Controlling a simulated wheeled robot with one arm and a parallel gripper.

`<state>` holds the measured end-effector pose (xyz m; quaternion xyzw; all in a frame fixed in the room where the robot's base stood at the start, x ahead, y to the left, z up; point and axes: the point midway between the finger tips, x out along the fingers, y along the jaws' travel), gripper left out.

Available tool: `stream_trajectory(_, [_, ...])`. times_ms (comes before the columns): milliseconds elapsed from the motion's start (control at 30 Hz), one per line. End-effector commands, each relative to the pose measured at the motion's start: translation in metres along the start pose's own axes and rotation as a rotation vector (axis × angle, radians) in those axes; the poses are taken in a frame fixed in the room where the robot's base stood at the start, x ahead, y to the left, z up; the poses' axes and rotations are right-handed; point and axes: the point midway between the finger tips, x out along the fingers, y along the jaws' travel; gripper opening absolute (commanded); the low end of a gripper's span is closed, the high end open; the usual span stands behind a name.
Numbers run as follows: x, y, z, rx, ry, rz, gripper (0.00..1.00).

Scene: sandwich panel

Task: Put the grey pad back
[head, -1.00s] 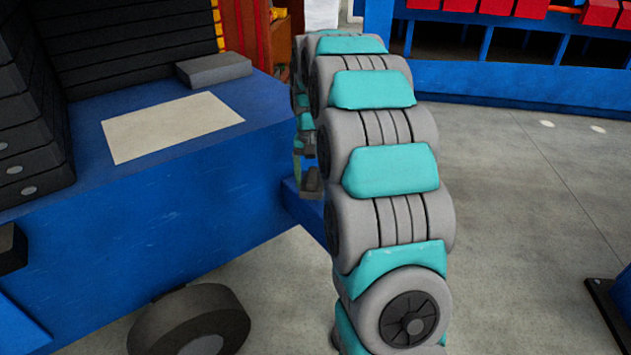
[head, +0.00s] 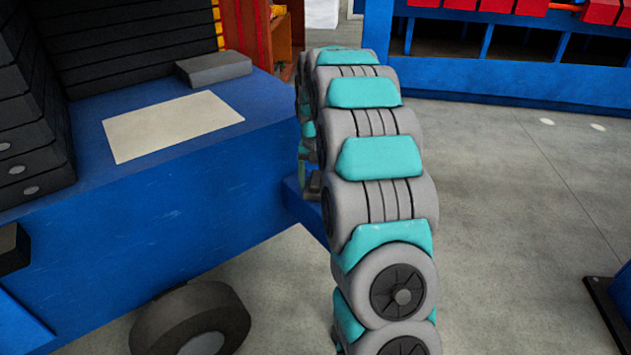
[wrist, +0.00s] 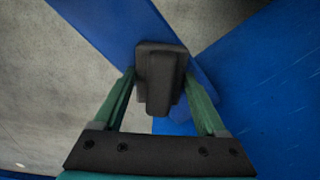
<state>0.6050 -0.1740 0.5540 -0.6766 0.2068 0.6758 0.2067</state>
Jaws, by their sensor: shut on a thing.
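My gripper (wrist: 158,77) appears in the wrist view with its two green fingers on either side of a dark grey block, which I take to be the grey pad (wrist: 158,75). The fingers are shut on it. It has a wide body and a narrower part pointing toward the camera. Blue beams show behind the pad; I cannot tell whether it touches them.
A blue bench (head: 190,172) at the left bears a pale rectangle (head: 172,125), a separate grey block (head: 213,68) and a dark stack (head: 28,120). A wheel (head: 190,320) stands below. Open grey floor (head: 520,200) lies to the right. A blue rack (head: 530,75) stands behind.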

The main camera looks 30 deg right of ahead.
Motion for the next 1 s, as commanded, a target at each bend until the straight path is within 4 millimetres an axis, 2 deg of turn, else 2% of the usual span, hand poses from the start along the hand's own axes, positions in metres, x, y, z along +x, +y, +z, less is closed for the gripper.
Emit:
stream_trajectory(33, [0.002, 0.0, 0.0, 0.0, -0.001, 0.0, 0.3])
stream_trajectory(67, [0.002, 0.0, 0.0, 0.0, -0.001, 0.0, 0.76])
stream_trajectory(267, [0.001, 0.0, 0.0, 0.0, 0.0, 0.0, 0.99])
stream_trajectory(500, [0.001, 0.0, 0.0, 0.0, 0.0, 0.0, 1.0])
stream_trajectory(667, [-0.008, 0.0, -0.001, 0.0, 0.003, -0.001, 1.0])
stream_trajectory(767, [-0.024, -0.001, -0.001, 0.0, 0.004, -0.001, 1.0])
stream_trajectory(1000, [-0.075, -0.001, -0.002, 0.0, 0.006, -0.002, 1.0])
